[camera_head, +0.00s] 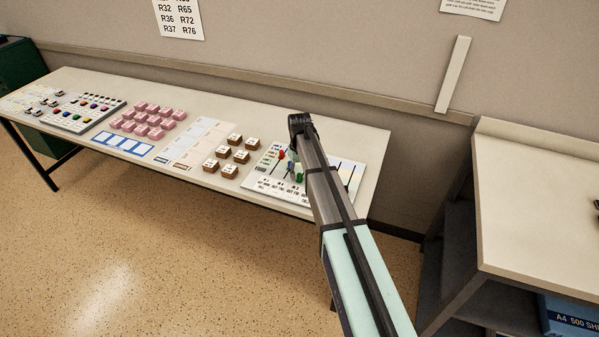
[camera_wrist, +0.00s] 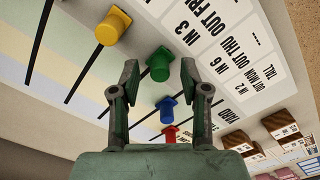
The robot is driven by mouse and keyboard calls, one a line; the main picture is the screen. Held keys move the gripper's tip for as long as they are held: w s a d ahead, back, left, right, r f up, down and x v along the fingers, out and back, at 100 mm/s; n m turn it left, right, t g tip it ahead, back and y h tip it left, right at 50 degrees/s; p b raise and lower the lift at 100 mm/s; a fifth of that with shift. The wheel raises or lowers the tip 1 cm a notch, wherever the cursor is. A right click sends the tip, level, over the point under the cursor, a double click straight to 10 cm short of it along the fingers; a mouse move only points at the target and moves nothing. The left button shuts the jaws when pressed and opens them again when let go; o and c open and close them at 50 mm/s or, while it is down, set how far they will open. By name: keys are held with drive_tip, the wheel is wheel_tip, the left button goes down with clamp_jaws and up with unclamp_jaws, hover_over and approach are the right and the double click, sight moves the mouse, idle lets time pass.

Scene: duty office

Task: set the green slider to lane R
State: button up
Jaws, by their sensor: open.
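The slider board (camera_head: 267,184) is at the right part of the long table, partly hidden by my arm. The green knob also shows in the head view (camera_head: 298,170), close beside my arm. Printed labels (camera_wrist: 215,50) run along the board's edge; lane R is not readable.
A yellow knob (camera_wrist: 113,26), a blue knob (camera_wrist: 167,108) and a red knob (camera_wrist: 170,134) stand on neighbouring slots. Brown blocks (camera_head: 229,171) and pink blocks (camera_head: 152,117) lie left of the board. A separate desk (camera_head: 540,190) stands at right.

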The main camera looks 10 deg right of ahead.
drive_tip(key=shift+f, duration=0.3)
clamp_jaws()
drive_tip(key=w+d, duration=0.2)
drive_tip(key=w, duration=0.2)
drive_tip(key=w+d+b, duration=0.1)
drive_tip(key=w+d, duration=0.2)
drive_tip(key=w, duration=0.1)
drive_tip(key=w+d+b, duration=0.1)
drive_tip(key=w+d, duration=0.2)
drive_tip(key=w, duration=0.2)
drive_tip(key=shift+d, duration=0.2)
drive_tip(key=shift+r, duration=0.1)
unclamp_jaws()
drive_tip(key=shift+w+d, duration=0.1)
